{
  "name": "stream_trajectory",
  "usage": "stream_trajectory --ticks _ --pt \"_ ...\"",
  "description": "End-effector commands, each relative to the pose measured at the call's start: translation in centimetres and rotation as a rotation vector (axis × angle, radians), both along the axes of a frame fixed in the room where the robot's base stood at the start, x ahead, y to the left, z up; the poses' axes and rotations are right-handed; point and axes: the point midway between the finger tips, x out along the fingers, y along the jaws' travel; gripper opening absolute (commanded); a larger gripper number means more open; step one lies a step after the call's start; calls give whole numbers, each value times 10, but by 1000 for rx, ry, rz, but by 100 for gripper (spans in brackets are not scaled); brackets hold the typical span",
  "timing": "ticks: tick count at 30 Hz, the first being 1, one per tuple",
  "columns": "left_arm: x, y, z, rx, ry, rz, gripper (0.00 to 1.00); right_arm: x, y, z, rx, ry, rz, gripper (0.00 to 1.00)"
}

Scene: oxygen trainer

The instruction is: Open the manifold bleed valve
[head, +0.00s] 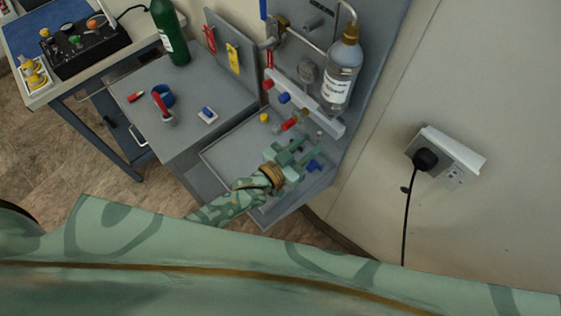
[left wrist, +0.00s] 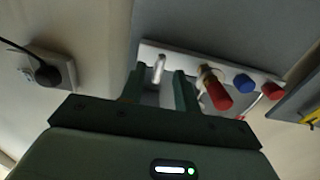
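The manifold (head: 322,118) is a pale bar on the grey panel; it also shows in the left wrist view (left wrist: 205,70). Along it are a blue knob (left wrist: 243,83), a dark red knob (left wrist: 272,91) and a brass fitting with a red handle (left wrist: 217,95). A small silver stem (left wrist: 159,66) stands at the bar's left end in the left wrist view; I take it for the bleed valve. My left gripper (head: 301,149) is open in front of the bar, its fingers on either side of the stem in that view. I cannot tell whether they touch it. My right gripper is not in view.
A labelled clear bottle (head: 343,70) hangs above the bar. A grey bench (head: 215,92) holds a green cylinder (head: 170,35) and small items. A blue piece (head: 314,165) and a yellow piece (head: 264,117) lie near my left gripper. A wall socket (head: 447,155) is to the right.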

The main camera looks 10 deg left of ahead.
Motion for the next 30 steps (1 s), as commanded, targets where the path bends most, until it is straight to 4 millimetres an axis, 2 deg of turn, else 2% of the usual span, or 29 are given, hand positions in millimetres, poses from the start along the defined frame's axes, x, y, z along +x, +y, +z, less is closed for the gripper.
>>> stream_trajectory --ticks 1,6,12,18,30 --pt "-13 9 1 2 3 0 32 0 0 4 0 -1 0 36" --pt "-51 37 0 3 3 0 32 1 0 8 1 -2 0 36" --pt "-84 61 -1 1 3 0 32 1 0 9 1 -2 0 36" --pt "-96 70 0 2 1 0 32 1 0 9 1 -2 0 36" --pt "-97 71 0 1 1 0 32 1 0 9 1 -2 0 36"
